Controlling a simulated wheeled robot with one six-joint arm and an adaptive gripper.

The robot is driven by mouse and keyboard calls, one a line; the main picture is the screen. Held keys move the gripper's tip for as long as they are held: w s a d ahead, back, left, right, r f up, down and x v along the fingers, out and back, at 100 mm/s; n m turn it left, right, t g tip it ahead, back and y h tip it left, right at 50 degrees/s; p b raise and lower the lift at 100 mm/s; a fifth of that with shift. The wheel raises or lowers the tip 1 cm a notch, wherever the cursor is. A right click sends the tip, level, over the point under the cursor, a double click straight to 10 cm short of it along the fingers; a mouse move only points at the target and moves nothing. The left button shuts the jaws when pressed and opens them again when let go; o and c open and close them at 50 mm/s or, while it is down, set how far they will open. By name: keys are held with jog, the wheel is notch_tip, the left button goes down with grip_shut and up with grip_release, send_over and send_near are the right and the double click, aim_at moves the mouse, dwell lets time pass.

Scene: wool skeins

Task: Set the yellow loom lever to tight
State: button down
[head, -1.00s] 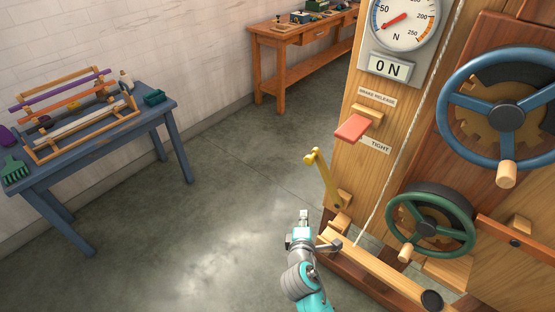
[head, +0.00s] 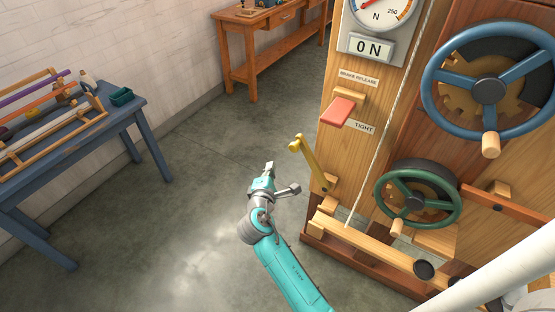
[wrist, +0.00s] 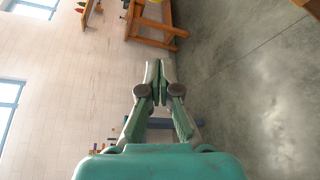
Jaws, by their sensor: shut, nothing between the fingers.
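The yellow lever (head: 312,165) is pivoted low on the left side of the wooden loom frame (head: 335,110). It leans up and to the left, with its knob (head: 295,144) at the top. A TIGHT label (head: 363,127) is on the frame above and to the right of the lever. My gripper (head: 269,168) is shut and empty, to the left of the lever and a little lower in the head view, apart from it. In the wrist view the closed fingers (wrist: 156,68) point toward the wall and an orange bench; the lever is not visible there.
A red brake release paddle (head: 338,111) juts out above the lever. A green handwheel (head: 417,197) and a blue handwheel (head: 489,90) are on the right. The dial's display (head: 371,48) reads 0 N. A blue table (head: 95,140) stands left; the floor between is clear.

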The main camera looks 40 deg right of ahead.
jog(key=w+d, duration=0.3)
jog(key=d, duration=0.5)
jog(key=shift+d, duration=0.2)
jog(key=shift+s+r, duration=0.1)
jog(key=shift+s, duration=0.05)
dwell(0.4)
